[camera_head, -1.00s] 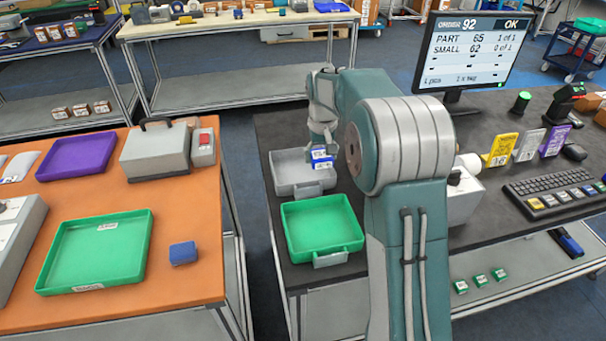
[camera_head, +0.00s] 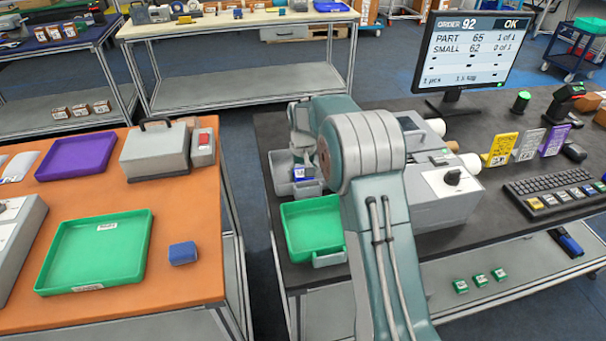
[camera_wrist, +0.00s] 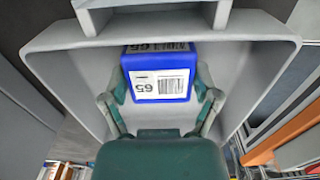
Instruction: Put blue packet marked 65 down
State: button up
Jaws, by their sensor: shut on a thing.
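The blue packet marked 65 (camera_wrist: 160,80) is between my gripper's two fingers (camera_wrist: 160,93) in the wrist view, its white barcode label facing the camera. In the head view the packet (camera_head: 299,172) shows only in part behind my arm. My gripper (camera_head: 303,165) is shut on it, over the grey tray (camera_head: 282,184) on the dark bench. The grey tray's walls (camera_wrist: 75,62) surround the packet in the wrist view. I cannot tell whether the packet touches the tray floor.
A green tray (camera_head: 310,226) stands directly in front of the grey one. A grey machine with a black knob (camera_head: 450,190) stands to the right of my arm. The monitor (camera_head: 465,50) reads order 92, part 65, 1 of 1. Another blue packet (camera_head: 183,253) lies on the orange table.

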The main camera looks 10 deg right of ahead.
jog(key=o, duration=1.1)
notch_tip(320, 180, up, 12)
jog(key=s+r+t, duration=0.1)
jog(key=s+r, duration=0.7)
jog(key=s+r+t, duration=0.2)
jog(key=s, duration=0.8)
jog(key=s+r+t, duration=0.1)
jog(key=s+r, duration=0.1)
jog(key=s, duration=0.9)
jog(key=shift+t, duration=0.8)
jog(key=s+f, duration=0.1)
jog(key=s, duration=0.1)
jog(key=s+f, duration=0.2)
jog(key=s, duration=0.1)
jog(key=s+f, duration=0.1)
jog(key=s, duration=0.2)
jog(key=shift+s+f, duration=0.15)
jog(key=shift+f, duration=0.05)
